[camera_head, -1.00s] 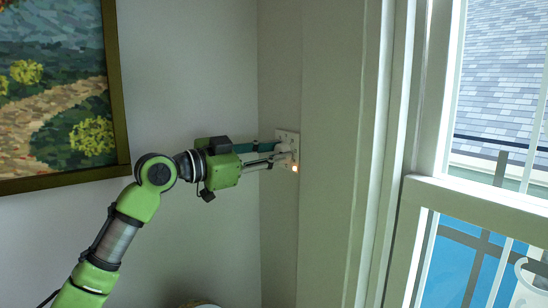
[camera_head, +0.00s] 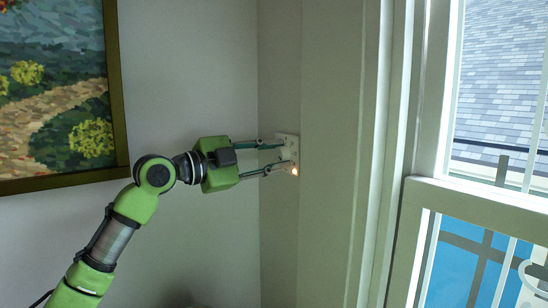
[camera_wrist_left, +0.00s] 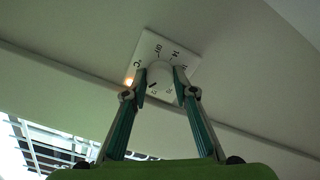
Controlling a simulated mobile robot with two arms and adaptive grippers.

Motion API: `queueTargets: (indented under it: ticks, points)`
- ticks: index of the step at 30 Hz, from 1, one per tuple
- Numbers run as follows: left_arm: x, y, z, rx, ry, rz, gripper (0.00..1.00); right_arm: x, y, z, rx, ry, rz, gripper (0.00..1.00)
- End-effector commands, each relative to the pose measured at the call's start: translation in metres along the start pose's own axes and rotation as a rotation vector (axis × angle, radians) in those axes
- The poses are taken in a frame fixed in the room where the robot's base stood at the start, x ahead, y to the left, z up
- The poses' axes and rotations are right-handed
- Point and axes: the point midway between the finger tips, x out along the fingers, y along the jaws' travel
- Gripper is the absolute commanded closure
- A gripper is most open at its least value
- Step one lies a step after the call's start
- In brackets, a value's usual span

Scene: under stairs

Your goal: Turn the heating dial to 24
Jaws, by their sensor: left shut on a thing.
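The heating dial is a round white knob (camera_wrist_left: 160,76) on a small white square plate (camera_head: 293,140) on the narrow wall by the window frame. Numbers and a °C mark ring the knob on the plate (camera_wrist_left: 153,42) in the left wrist view. They are too small and blurred to read the setting surely. A small orange light (camera_wrist_left: 129,81) glows at the plate's edge. My left gripper (camera_head: 284,155) is shut on the knob, one finger on each side of it. The fingertips hide part of the knob in the head view. My right gripper is out of view.
A framed landscape painting (camera_head: 117,95) hangs on the wall at the left, above my left arm. A white window frame (camera_head: 425,150) stands to the right of the plate. The wall between the painting and the corner is bare.

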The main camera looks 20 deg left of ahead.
Motion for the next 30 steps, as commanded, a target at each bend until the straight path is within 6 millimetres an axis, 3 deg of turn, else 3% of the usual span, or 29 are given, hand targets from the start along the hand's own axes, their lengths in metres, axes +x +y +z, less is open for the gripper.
queueTargets:
  ticks: [14,15,16,26,30]
  points:
    - [0.001,0.004,0.002,0.014,-0.004,0.009,0.96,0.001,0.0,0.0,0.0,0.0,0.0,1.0]
    - [0.001,0.004,0.002,0.014,-0.004,0.009,0.67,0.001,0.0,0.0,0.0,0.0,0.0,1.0]
    - [0.001,0.004,0.002,0.013,-0.004,0.009,0.59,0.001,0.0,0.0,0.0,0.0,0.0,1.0]
    - [0.0,0.001,0.001,0.013,-0.001,0.003,0.57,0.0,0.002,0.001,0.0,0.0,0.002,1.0]
    - [-0.009,0.0,0.001,0.013,-0.002,0.001,0.57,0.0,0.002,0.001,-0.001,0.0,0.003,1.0]
